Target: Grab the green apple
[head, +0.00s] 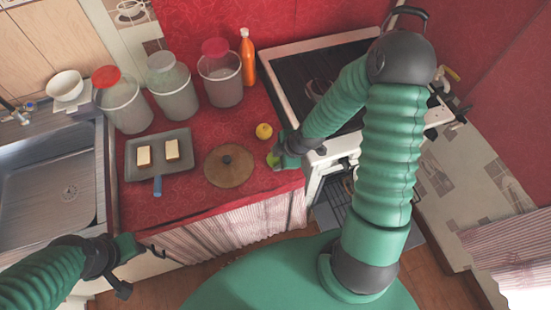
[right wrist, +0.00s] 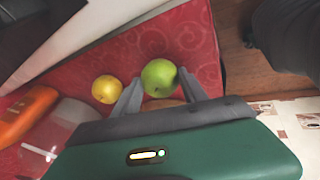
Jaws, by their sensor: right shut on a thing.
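The green apple (right wrist: 159,77) is between the two fingers of my right gripper (right wrist: 160,88) in the right wrist view. The gripper is shut on it, over the red counter. In the head view the apple (head: 271,160) shows only in part beside my right gripper (head: 275,158), at the counter's right end near the stove. I cannot tell whether the apple still touches the counter. My left gripper (head: 140,262) is at the lower left, in front of the counter and away from the apple; its finger opening is unclear.
A yellow fruit (head: 264,131) lies just behind the apple. A round wooden lid (head: 229,167) is to its left. A grey tray (head: 135,170) with two pale slabs, several canisters (head: 220,85) and an orange bottle (head: 247,60) stand farther off. The stove (head: 278,85) borders the counter's right.

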